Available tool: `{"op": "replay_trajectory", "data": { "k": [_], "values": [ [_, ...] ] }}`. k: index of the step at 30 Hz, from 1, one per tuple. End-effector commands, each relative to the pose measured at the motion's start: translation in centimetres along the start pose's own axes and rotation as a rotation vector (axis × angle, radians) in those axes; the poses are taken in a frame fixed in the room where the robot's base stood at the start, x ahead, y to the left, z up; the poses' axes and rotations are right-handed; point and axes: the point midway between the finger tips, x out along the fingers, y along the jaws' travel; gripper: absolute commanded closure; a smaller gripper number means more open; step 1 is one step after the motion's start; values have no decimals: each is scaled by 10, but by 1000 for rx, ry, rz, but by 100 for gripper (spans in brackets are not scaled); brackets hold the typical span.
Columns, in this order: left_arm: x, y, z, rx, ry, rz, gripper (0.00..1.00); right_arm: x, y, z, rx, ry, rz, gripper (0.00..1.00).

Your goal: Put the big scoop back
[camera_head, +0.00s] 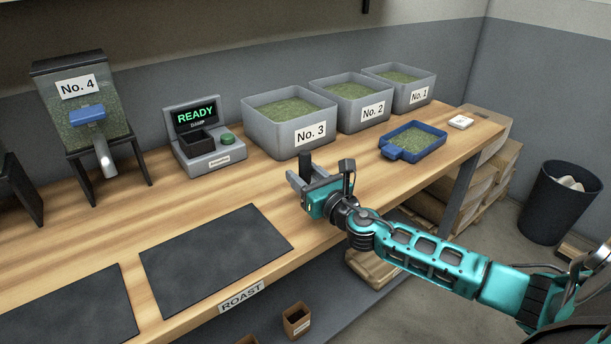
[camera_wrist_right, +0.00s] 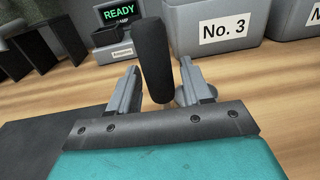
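My right gripper (camera_head: 321,177) is over the front part of the wooden counter, its fingers spread. A black upright handle (camera_head: 305,165), probably the big scoop's, stands at the fingers. In the right wrist view the handle (camera_wrist_right: 153,55) rises between the two fingers (camera_wrist_right: 157,88), with a narrow gap on each side. A bit of grey metal shows at its foot; the rest below is hidden by the gripper, so I cannot see a scoop bowl. My left gripper is out of view.
Grey bins No. 3 (camera_head: 291,137), No. 2 (camera_head: 363,119) and No. 1 (camera_head: 411,98) hold green beans along the back. A blue tray of beans (camera_head: 440,146) lies to the right. A scale reading READY (camera_head: 212,158) and dark mats (camera_head: 215,250) are to the left.

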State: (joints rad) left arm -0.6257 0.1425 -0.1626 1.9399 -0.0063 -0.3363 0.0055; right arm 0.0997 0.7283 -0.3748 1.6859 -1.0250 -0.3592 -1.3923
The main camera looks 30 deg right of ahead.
Motion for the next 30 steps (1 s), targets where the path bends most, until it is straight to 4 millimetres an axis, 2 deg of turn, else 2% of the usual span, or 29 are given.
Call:
{"op": "replay_trajectory", "data": {
  "k": [3, 13, 17, 30],
  "values": [
    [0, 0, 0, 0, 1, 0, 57, 0, 0, 0, 0, 0, 0, 41],
    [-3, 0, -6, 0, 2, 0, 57, 0, 0, 7, 0, 0, 0, 41],
    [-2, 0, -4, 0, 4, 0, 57, -15, 0, 1, -1, 4, 1, 41],
    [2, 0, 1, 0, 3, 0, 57, -86, 0, 1, 0, 4, 1, 41]
  ]
}}
